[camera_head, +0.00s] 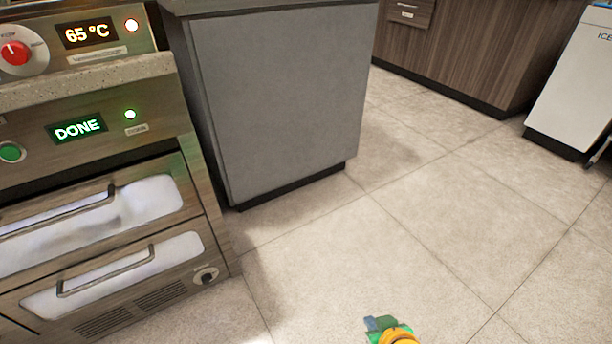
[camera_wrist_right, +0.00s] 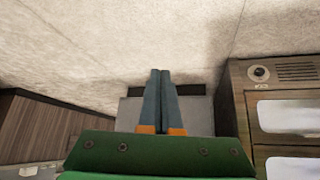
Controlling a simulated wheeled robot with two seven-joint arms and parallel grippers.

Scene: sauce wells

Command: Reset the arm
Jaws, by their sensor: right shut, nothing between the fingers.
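My right gripper (camera_head: 376,323) shows at the bottom edge of the head view, over bare floor, with green and orange parts. In the right wrist view its two blue-grey fingers (camera_wrist_right: 160,100) lie together, shut with nothing between them. The rest of my right arm is mostly out of the picture. My left gripper is in neither view.
At left in the head view stands an oven (camera_head: 160,155) with a lit "DONE" display and two closed drawers. A grey cabinet (camera_head: 280,100) stands beside it. A wooden counter (camera_head: 470,50) and a white ice machine (camera_head: 570,90) are at the back right. The tiled floor (camera_head: 400,230) between is clear.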

